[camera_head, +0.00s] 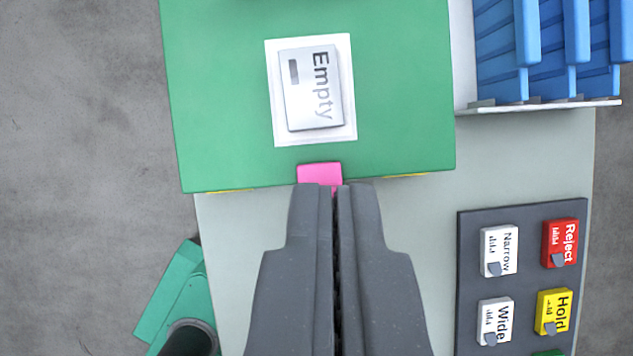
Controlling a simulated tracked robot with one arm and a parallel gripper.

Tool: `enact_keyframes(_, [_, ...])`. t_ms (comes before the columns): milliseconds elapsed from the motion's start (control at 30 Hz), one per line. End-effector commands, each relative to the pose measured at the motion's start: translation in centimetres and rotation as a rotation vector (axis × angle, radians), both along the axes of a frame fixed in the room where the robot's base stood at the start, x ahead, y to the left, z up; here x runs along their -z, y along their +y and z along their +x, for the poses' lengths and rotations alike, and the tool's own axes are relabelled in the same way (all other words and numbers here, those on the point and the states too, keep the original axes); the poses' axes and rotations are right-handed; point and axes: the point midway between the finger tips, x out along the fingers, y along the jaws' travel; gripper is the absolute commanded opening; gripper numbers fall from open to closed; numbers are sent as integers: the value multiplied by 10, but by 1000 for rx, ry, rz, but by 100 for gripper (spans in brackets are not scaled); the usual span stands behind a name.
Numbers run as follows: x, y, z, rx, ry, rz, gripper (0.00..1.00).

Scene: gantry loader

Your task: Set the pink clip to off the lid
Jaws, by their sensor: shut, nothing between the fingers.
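The pink clip (320,173) sits at the front edge of the green lid (215,110), near the middle of that edge, and overlaps the lid's top. My gripper (337,188) comes up from the bottom of the view. Its two dark grey fingers are shut together with nothing between them. The fingertips are right at the near edge of the pink clip and hide its lower part. I cannot tell whether they touch it. A white "Empty" label plate (311,88) lies on the lid behind the clip.
A dark button panel (527,280) with Narrow, Wide, Reject and Hold switches is at the lower right. Blue slotted parts (545,45) stand at the upper right. A green piece (178,295) is at the lower left. The grey-green surface (420,220) before the lid is clear.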

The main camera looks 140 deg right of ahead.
Motion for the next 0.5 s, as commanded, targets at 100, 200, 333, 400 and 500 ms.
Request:
enact_keyframes(100, [32,0,2,-39,53,-8,0])
enact_keyframes(200, [51,0,2,-67,78,-13,0])
enact_keyframes(333, [68,1,0,-90,106,-18,0])
enact_keyframes(400, [72,1,-1,-96,111,-19,0])
enact_keyframes(500, [74,1,-1,-100,113,-20,0])
